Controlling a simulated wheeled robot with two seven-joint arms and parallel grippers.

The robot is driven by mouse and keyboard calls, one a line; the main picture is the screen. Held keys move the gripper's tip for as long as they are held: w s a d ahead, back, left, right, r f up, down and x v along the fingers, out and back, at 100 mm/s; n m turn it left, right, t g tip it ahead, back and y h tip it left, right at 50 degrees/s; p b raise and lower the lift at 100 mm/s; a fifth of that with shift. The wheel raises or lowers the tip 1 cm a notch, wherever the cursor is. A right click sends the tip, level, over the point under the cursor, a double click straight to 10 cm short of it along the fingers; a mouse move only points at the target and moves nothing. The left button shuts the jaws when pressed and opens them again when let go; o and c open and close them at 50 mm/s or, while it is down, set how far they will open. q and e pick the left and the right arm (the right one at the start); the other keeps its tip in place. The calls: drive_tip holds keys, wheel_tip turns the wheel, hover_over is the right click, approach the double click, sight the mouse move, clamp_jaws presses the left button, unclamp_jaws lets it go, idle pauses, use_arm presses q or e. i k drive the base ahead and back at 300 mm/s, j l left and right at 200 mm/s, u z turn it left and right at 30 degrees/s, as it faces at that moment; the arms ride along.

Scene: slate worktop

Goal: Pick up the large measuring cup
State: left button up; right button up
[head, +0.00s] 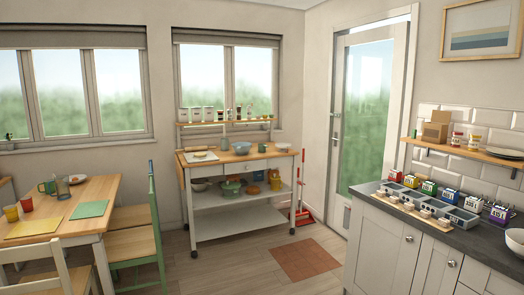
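I cannot make out a measuring cup for certain in the head view. The slate worktop (461,236) runs along the right side. A grey holder with open compartments (461,215) lies on it. Neither of my grippers is in view.
A wall shelf (470,151) with jars hangs above the worktop. A white trolley (240,215) with bowls stands at the back. A dining table (70,208) and a green chair (135,238) are at left. Open floor with a reddish mat (306,259) lies between.

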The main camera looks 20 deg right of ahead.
sight(262, 146)
drive_tip(key=i+l+z, duration=0.25)
drive_tip(key=i, duration=0.2)
drive_tip(key=i+z, duration=0.3)
drive_tip(key=i, duration=0.2)
drive_tip(key=i+z, duration=0.15)
drive_tip(key=i, duration=3.1)
drive_tip(key=i+l+u, duration=0.1)
drive_tip(key=i, duration=0.5)
drive_tip(key=i+l, duration=0.15)
drive_tip(key=i, duration=0.5)
drive_tip(key=i+l+u, duration=0.1)
drive_tip(key=i+u, duration=0.3)
drive_tip(key=i+l+u, duration=0.8)
drive_tip(key=i+j, duration=0.1)
